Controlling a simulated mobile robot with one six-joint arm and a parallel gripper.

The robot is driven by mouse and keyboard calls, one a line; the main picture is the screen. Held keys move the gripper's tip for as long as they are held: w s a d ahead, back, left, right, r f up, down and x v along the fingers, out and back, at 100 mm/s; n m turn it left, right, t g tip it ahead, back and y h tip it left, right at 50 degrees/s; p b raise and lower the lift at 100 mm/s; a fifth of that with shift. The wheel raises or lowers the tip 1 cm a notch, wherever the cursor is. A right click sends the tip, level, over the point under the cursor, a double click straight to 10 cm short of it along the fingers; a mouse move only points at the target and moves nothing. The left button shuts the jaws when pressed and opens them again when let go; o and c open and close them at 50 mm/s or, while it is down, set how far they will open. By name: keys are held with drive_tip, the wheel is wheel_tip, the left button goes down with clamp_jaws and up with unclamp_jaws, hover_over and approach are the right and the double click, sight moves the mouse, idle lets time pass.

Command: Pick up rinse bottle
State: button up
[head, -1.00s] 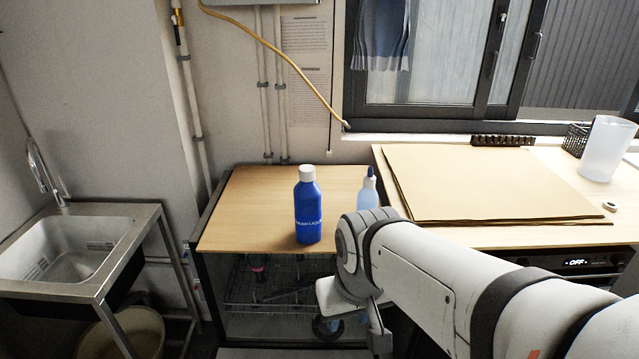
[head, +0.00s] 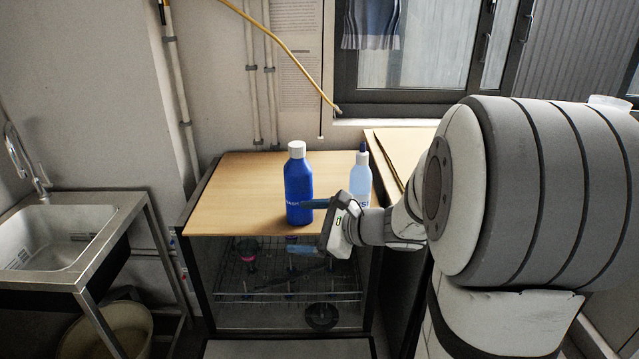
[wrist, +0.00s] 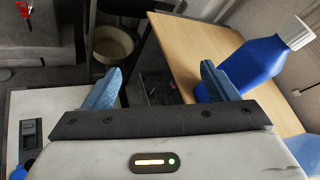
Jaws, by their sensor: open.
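A solid blue bottle with a white cap (head: 298,190) stands upright near the front edge of the wooden top. A pale blue bottle with a dark blue pointed nozzle (head: 360,182) stands upright to its right. The labels are too small to tell which is the rinse bottle. My gripper (head: 300,226) is open and empty at the front edge of the top, with one blue finger overlapping the solid blue bottle's lower part in the head view. In the wrist view, the solid blue bottle (wrist: 252,68) is beside the right finger of my gripper (wrist: 161,72), outside the gap.
The wooden top (head: 235,190) is clear left of the bottles. Below it is a glass-fronted cabinet with wire racks (head: 235,300). A steel sink (head: 45,238) stands at the left. Cardboard sheets (head: 392,150) lie on the right counter, partly hidden by my arm.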

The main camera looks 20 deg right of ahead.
drive_tip(key=w+d+f+m+t+h+b, duration=0.1)
drive_tip(key=w+d+f+m+t+h, duration=0.15)
drive_tip(key=w+d+m+t, duration=0.4)
drive_tip(key=m+t+h+b, duration=0.1)
drive_tip(key=m+t+h, duration=0.1)
drive_tip(key=m+h, duration=0.4)
approach(366, 193)
drive_tip(key=shift+m+g+y, duration=0.25)
drive_tip(key=shift+m+y, duration=0.2)
drive_tip(key=shift+m, duration=0.1)
drive_tip(key=w, duration=0.5)
drive_tip(key=shift+w+a+r, duration=0.2)
drive_tip(key=shift+w, duration=0.05)
drive_tip(key=shift+w+d, duration=0.1)
drive_tip(key=shift+w, duration=0.25)
drive_tip(key=w, duration=0.4)
drive_tip(key=w+a, duration=0.1)
drive_tip(key=w, duration=0.1)
drive_tip(key=shift+w+f, duration=0.2)
drive_tip(key=shift+w, duration=0.2)
drive_tip(key=shift+c, duration=0.2)
drive_tip(key=c, duration=1.3)
drive_tip(key=shift+r, duration=0.1)
